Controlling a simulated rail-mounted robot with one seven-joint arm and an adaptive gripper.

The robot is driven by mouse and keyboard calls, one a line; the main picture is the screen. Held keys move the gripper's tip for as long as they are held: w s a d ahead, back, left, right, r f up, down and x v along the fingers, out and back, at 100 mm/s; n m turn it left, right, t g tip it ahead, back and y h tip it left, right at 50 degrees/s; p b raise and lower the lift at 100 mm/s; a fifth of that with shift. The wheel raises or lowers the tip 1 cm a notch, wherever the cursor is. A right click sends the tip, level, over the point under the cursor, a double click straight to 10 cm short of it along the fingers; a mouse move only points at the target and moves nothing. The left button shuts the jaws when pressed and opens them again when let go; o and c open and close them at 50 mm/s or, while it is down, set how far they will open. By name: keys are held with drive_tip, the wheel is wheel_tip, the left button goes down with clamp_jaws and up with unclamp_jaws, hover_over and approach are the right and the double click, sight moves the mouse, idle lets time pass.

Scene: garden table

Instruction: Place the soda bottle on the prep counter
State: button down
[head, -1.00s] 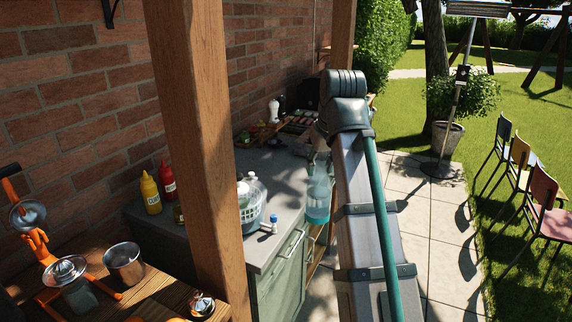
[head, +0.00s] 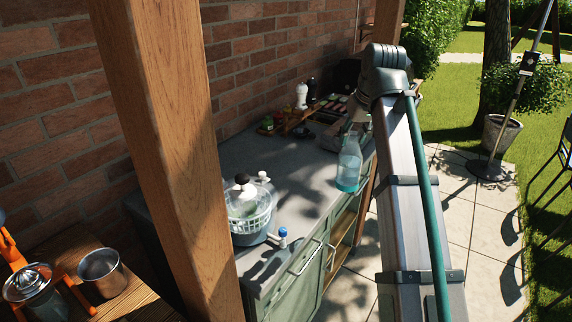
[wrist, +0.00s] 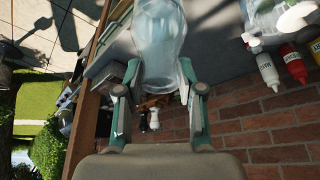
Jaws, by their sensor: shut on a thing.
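The soda bottle (head: 349,163) is clear blue-green and hangs roughly upright from my gripper (head: 356,126) in the head view. My arm partly hides the gripper there. In the wrist view my gripper (wrist: 158,72) has its two fingers closed on either side of the bottle (wrist: 160,35). The prep counter (head: 235,155) is a grey top on green cabinets along the brick wall. In the head view the bottle overlaps the counter's front edge. I cannot tell its exact height above the top.
Shakers (head: 302,96) and a tray of food are at the far end. The middle top is mostly clear. A wooden post (head: 165,150) stands in front.

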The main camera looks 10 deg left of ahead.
drive_tip(key=w+a+f+n+y+b, duration=0.15)
drive_tip(key=w+a, duration=0.25)
drive_tip(key=a, duration=0.4)
drive_tip(key=w+a+f+n, duration=0.1)
drive_tip(key=w+a+n, duration=0.25)
drive_tip(key=a, duration=0.35)
drive_tip(key=w+f+m+p, duration=0.1)
drive_tip(key=w+f+p, duration=0.3)
drive_tip(key=w+f, duration=0.8)
drive_tip(key=shift+w+a+f+g, duration=0.25)
drive_tip(key=shift+w+f+g, duration=0.15)
drive_tip(key=shift+w, duration=0.7)
drive_tip(key=shift+f, duration=0.1)
drive_tip(key=c, duration=0.7)
unclamp_jaws()
drive_tip(key=b+v, duration=0.2)
drive_tip(key=v, duration=1)
